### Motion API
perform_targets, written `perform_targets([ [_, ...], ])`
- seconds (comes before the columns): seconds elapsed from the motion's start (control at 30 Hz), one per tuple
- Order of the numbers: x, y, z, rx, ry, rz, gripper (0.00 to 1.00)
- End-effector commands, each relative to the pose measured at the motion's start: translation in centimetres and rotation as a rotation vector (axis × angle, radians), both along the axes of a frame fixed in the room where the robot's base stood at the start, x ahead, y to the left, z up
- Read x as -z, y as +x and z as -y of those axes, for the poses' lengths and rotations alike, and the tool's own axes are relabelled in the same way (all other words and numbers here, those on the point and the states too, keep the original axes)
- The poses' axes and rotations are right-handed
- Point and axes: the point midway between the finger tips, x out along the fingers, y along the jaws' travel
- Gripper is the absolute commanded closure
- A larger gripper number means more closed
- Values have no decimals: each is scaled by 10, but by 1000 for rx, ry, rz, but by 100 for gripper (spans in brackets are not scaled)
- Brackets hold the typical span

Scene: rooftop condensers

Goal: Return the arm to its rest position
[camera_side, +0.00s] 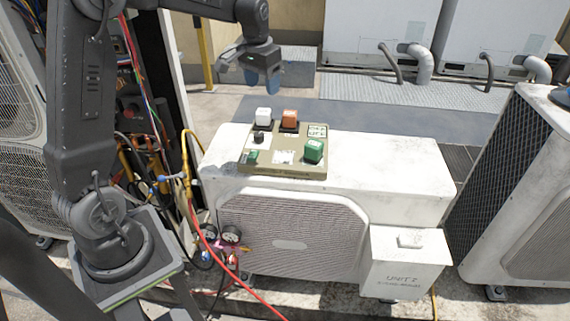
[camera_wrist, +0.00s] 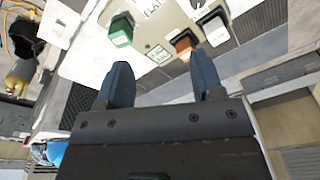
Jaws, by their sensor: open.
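My gripper (camera_side: 262,84) hangs in the air above and behind the white condenser unit, with blue fingertips pointing down. In the wrist view the two blue fingers (camera_wrist: 163,84) stand apart with nothing between them. On top of the condenser (camera_side: 390,180) lies an olive control panel (camera_side: 240,166). It carries a white block (camera_side: 263,116), an orange block (camera_side: 290,119), a green block (camera_side: 314,150), a small black knob (camera_side: 259,138) and a small green piece (camera_side: 251,156). My gripper touches none of them.
Another condenser (camera_side: 525,180) stands at the right. Gauges (camera_side: 231,234) with red and yellow hoses hang at the front left of the middle unit. Large white cabinets with grey pipes (camera_side: 420,65) stand at the back. The right part of the middle unit's top is clear.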

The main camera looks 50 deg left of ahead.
Motion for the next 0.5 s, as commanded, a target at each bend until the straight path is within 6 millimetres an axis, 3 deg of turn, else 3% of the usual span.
perform_targets([
  [0.03,-16,-13,20,21,10,28,39],
  [0.2,-48,-61,76,75,30,110,39],
  [0.37,-62,-114,121,126,39,191,39],
  [0.5,-62,-163,151,170,39,261,39],
])
